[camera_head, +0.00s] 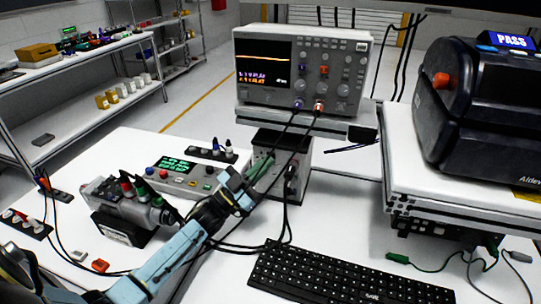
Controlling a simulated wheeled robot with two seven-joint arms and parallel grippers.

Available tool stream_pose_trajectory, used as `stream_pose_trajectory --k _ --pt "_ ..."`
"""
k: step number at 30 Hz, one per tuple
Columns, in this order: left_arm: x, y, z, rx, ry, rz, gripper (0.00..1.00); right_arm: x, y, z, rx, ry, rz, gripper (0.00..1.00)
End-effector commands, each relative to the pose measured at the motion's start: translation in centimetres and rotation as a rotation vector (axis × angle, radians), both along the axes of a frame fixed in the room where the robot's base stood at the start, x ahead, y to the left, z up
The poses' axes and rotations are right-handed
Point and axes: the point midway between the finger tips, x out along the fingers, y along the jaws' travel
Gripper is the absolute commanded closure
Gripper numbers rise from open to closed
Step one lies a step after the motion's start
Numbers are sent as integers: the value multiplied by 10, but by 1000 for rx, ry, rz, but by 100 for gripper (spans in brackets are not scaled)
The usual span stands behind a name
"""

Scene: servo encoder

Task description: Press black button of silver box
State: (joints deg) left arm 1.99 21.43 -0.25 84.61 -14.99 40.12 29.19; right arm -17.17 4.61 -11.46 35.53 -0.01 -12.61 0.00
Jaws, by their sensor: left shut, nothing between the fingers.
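A silver-grey box (303,157) stands on the white table below the oscilloscope shelf, with a dark top and cables at its front. My left gripper (256,176) reaches in from the lower left, at the box's left front side. It is shut with nothing held. I cannot tell whether it touches the box. A black button is not clearly made out; the gripper and cables cover part of the front. A low grey box (187,176) with a green-lit display and coloured buttons lies left of the gripper. My right gripper is not in view.
An oscilloscope (300,65) stands on the shelf above. A servo-like unit (128,205) with coloured plugs lies left of my arm. A black keyboard (350,275) is at the front, and a black machine showing PASS (480,105) is at the right. Loose cables cross the table.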

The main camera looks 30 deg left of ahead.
Motion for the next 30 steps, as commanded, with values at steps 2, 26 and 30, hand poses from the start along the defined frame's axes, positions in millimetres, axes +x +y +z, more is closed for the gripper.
stream_pose_trajectory --k 2,26,30 --pt "-4 -1 1 0 1 0 100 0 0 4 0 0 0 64" --pt "-49 -12 2 0 2 0 100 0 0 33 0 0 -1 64" --pt "-60 -15 1 -1 1 0 100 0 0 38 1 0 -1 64"
